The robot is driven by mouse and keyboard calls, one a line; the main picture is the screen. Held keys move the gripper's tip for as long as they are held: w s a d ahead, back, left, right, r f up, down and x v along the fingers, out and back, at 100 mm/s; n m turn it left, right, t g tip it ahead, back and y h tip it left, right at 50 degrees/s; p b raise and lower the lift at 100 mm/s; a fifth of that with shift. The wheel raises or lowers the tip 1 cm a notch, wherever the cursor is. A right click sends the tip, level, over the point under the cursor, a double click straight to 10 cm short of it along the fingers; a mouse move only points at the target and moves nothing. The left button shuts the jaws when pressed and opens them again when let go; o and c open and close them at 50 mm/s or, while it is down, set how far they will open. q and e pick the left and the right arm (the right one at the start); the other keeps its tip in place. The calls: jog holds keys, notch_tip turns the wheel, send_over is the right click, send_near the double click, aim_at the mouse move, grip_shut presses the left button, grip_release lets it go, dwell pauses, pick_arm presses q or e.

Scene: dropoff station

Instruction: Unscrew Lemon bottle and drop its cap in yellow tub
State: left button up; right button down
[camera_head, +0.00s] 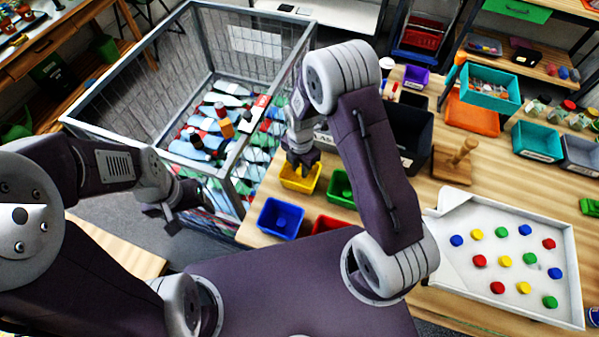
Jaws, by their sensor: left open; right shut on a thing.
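The yellow tub (300,180) sits on the wooden table near its left edge. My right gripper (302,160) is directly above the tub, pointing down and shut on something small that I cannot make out. My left gripper (172,214) is open and empty, low in front of the wire bin and apart from the table. I cannot tell which is the Lemon bottle, and I see no cap clearly.
The wire bin (180,163) full of bottles stands left of the table. A blue tub (279,219), a green tub (341,187) and a red tub (331,224) surround the yellow one. A black bin (411,130) and a white tray of coloured discs (465,255) stand to the right.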

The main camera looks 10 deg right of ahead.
aim_at(300, 171)
jog(key=shift+s+a+f, duration=0.1)
jog(key=shift+s+f, duration=0.15)
notch_tip(300, 171, down, 3)
jog(key=shift+r+p, duration=0.1)
jog(key=shift+p, duration=0.35)
jog(key=shift+w+f, duration=0.25)
jog(key=shift+f, duration=0.25)
jog(key=shift+s, duration=0.1)
jog(key=shift+f, duration=0.15)
jog(key=c, duration=1.3)
grip_release()
jog(key=shift+o, duration=0.5)
